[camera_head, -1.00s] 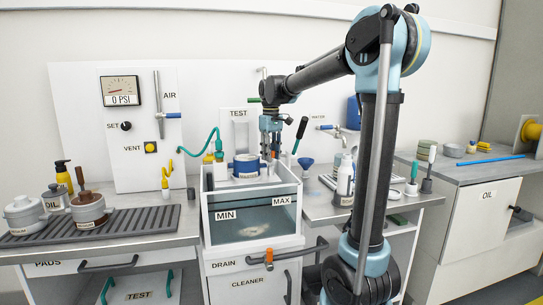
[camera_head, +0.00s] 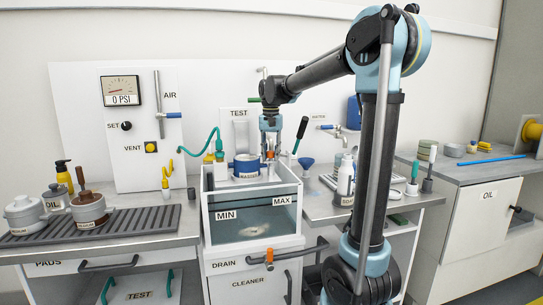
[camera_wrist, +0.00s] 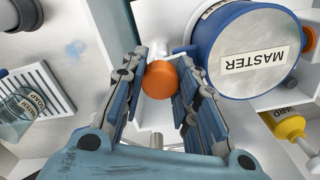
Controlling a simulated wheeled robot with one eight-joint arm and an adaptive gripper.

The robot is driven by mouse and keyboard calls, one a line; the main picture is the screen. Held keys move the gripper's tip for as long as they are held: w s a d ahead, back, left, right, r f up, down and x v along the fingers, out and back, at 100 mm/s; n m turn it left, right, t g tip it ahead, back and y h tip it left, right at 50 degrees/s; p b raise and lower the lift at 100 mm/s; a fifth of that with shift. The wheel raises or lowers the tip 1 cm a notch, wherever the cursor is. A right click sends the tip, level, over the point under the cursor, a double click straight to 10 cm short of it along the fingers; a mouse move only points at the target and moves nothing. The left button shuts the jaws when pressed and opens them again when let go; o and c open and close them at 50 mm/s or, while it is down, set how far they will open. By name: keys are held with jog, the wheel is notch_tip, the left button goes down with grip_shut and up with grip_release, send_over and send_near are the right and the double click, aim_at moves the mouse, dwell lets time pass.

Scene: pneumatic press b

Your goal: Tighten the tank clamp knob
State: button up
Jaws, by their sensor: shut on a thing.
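The orange clamp knob (camera_wrist: 160,80) sits between the fingertips of my gripper (camera_wrist: 160,84) in the wrist view, and the jaws are shut on it. In the head view my gripper (camera_head: 271,150) points straight down over the rear of the clear-fronted tank (camera_head: 225,202), with a small orange spot of the knob (camera_head: 270,155) at its tips. The clamp parts under the knob are mostly hidden.
Pots (camera_head: 88,211) and a soap bottle stand on the left counter.

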jog(key=shift+m, duration=1.1)
jog(key=shift+a, duration=0.1)
jog(key=o, duration=1.1)
jog(key=shift+r, duration=4)
